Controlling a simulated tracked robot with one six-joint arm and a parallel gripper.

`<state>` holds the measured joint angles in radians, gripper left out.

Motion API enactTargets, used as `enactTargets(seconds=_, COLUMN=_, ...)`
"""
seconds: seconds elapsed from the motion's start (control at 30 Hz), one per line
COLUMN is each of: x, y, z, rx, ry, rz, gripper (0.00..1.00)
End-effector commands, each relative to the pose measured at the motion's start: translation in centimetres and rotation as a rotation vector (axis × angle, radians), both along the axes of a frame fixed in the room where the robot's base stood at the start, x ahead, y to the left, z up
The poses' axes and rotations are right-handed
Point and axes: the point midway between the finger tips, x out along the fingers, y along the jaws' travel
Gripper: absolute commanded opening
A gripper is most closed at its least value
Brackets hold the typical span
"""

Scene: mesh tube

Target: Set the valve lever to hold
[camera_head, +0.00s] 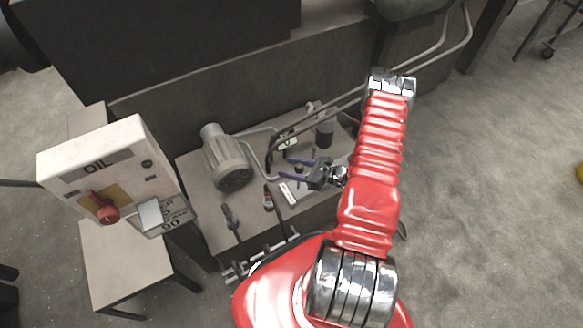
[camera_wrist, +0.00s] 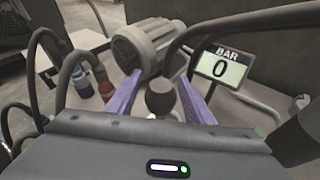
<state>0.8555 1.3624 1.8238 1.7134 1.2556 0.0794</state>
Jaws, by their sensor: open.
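The valve lever shows in the wrist view as a dark round knob (camera_wrist: 160,98) between the two purple fingers of my gripper (camera_wrist: 159,78). The fingers are apart, with a gap visible on each side of the knob. In the head view my gripper (camera_head: 286,167) is over the workbench, fingers pointing left, with the small dark knob (camera_head: 299,169) between them. A white labelled plate (camera_head: 290,192) lies just below the gripper; its lettering is too small to read. The lever's shaft and base are hidden by my gripper. A display (camera_wrist: 221,67) reads "BAR 0".
A grey motor-like cylinder (camera_head: 228,160) stands left of my gripper on the bench (camera_head: 195,180). Curved pipes and hoses run behind it. Open floor (camera_head: 480,210) lies to the right.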

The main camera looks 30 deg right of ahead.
Motion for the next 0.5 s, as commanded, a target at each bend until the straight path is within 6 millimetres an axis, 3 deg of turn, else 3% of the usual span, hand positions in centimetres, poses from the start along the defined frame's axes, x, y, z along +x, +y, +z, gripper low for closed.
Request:
enactTargets(seconds=0.27, x=-0.7, y=-0.5, z=0.3, rx=0.001, ry=-0.001, rz=0.0, gripper=0.47)
enactTargets(seconds=0.5, x=-3.1, y=-2.2, z=1.3, rx=0.0, ry=-0.001, rz=-0.003, gripper=0.47)
